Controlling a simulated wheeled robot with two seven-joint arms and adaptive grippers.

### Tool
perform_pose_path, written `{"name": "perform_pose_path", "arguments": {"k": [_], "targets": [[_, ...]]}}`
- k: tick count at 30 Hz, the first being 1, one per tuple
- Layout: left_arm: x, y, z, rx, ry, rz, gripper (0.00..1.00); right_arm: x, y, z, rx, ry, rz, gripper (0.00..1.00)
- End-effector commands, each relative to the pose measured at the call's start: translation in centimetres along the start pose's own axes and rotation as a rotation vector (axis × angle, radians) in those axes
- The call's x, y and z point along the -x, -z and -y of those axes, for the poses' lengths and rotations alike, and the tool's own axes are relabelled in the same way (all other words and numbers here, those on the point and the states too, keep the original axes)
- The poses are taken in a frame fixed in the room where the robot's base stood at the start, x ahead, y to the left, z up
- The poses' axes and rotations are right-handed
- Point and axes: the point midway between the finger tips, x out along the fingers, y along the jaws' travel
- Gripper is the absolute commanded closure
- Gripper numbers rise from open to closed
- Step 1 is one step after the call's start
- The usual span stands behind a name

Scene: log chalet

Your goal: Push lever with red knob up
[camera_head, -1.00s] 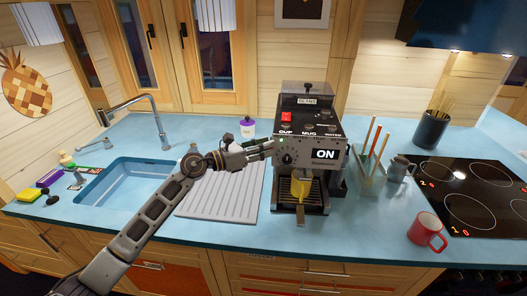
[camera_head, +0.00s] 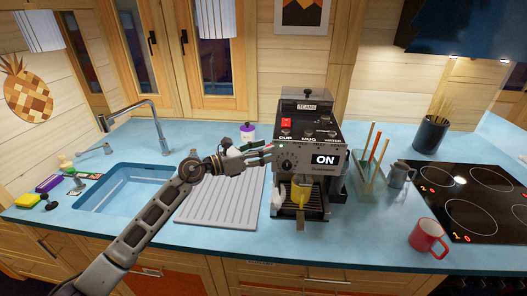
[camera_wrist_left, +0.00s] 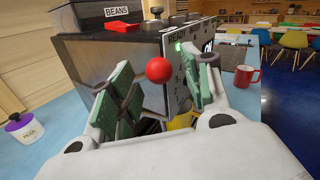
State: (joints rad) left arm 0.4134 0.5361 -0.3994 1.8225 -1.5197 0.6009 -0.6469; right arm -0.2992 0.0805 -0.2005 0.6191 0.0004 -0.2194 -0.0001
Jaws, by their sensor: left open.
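A coffee machine (camera_head: 310,150) stands on the blue counter, with an ON display on its front. The red lever knob (camera_wrist_left: 159,69) shows in the left wrist view, at the machine's near side, between my two finger pads. Its lever is mostly hidden, and I cannot tell if either pad touches the knob. In the head view the knob is hidden or too small to make out. My left gripper (camera_head: 262,152) is open beside the machine's left front edge. My right gripper is in neither view.
A yellow cup (camera_head: 302,192) is under the machine's spout. A ridged drainboard (camera_head: 215,205) and sink (camera_head: 128,190) lie to the left. A glass holder with sticks (camera_head: 370,180), a grey jug (camera_head: 399,175) and a red mug (camera_head: 427,238) stand to the right.

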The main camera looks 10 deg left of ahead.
Motion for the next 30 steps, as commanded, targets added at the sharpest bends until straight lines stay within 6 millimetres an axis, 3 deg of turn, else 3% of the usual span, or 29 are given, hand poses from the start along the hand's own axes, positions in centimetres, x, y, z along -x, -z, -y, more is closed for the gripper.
{"name": "perform_pose_path", "arguments": {"k": [30], "targets": [[10.0, 0.0, 0.0, 0.0, -0.001, 0.001, 0.51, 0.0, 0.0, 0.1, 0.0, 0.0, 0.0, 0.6]]}}
